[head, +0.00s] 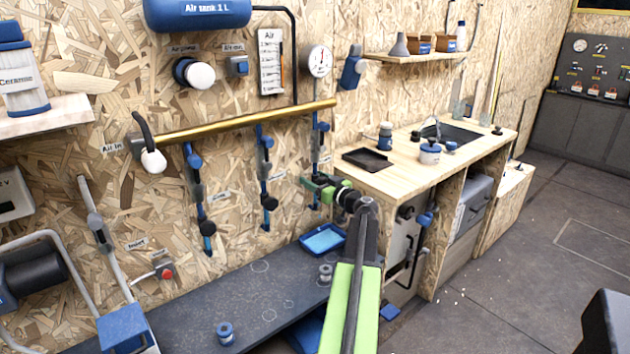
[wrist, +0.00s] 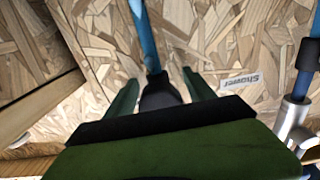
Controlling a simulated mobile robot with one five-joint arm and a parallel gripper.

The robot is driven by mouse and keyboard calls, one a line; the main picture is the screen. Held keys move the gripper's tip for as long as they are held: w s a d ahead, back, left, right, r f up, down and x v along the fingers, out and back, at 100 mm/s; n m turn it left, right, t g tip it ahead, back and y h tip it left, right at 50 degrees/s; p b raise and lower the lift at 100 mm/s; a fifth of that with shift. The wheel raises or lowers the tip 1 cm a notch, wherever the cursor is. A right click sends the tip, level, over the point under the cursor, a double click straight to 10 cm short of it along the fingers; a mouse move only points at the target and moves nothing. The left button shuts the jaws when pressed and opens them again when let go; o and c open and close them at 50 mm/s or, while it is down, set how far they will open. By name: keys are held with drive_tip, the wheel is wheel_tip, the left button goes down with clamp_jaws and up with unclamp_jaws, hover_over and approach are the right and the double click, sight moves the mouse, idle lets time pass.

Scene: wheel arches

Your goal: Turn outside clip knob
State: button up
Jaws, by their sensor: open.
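Three blue hose lines hang from the brass pipe on the wall. My gripper (head: 314,186) is at the rightmost line (head: 315,145), with its green jaws around the height of that line's lower clip. In the wrist view, a dark grey clip knob (wrist: 160,92) on the blue hose (wrist: 147,40) lies between the two green fingers of my gripper (wrist: 161,84). The fingers are open, with a visible gap on each side. No label reading "outside" is legible, and the knob's lower part is hidden behind my gripper's body.
The brass pipe (head: 240,122) runs above the hoses. The middle line (head: 266,165) is left of my gripper. A "Shower" label (wrist: 238,82) shows beside it in the wrist view. A wooden counter (head: 385,178) stands close on the right; a blue tray (head: 322,239) is below.

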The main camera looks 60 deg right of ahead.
drive_tip(key=c, duration=1.4)
drive_tip(key=shift+m, duration=1.6)
clamp_jaws()
drive_tip(key=o, duration=1.4)
unclamp_jaws()
drive_tip(key=v, duration=1.7)
drive_tip(key=shift+s, duration=0.25)
drive_tip(key=shift+a, duration=0.1)
